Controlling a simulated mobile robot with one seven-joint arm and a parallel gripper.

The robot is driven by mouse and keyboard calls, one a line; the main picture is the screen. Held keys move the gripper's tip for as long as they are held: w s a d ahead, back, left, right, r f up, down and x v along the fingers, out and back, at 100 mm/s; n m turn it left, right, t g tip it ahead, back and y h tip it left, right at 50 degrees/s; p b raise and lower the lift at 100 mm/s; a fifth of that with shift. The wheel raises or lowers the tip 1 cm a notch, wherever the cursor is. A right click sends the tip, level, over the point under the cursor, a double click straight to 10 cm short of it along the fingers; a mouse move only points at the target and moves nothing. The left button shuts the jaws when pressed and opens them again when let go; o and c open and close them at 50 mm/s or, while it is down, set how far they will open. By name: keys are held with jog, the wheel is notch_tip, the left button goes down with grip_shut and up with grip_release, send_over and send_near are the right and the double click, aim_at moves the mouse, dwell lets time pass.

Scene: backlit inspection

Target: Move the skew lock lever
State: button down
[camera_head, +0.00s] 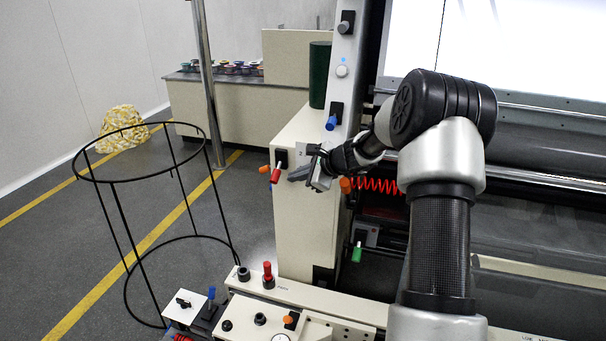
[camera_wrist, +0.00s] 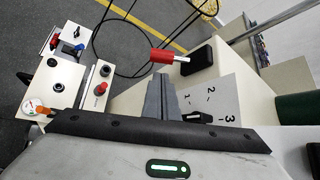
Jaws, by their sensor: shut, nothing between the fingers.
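No readable label says which control is the skew lock lever. A red-handled lever (camera_head: 276,174) on a black mount is on the front of the cream cabinet; the wrist view shows its red handle (camera_wrist: 164,56) and black mount (camera_wrist: 199,61) just beyond my fingertips. My gripper (camera_head: 298,174) is shut and empty, with its grey fingers (camera_wrist: 160,88) together in front of the cabinet face. They appear apart from the red lever. A plate marked 1, 2, 3 (camera_wrist: 212,95) with a black pointer (camera_wrist: 195,117) lies to the right of the fingers.
A blue lever (camera_head: 331,122) is on the upright panel above my gripper, and a green lever (camera_head: 357,252) hangs below. An orange knob (camera_head: 346,185) is close to the gripper. A low console (camera_head: 300,305) carries several controls. A black wire hoop frame (camera_head: 125,240) stands on the floor left.

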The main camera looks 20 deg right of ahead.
aim_at(277, 172)
jog(key=x, duration=0.4)
jog(key=shift+r, duration=0.1)
jog(key=shift+s+r+p, duration=0.15)
jog(key=shift+p, duration=0.8)
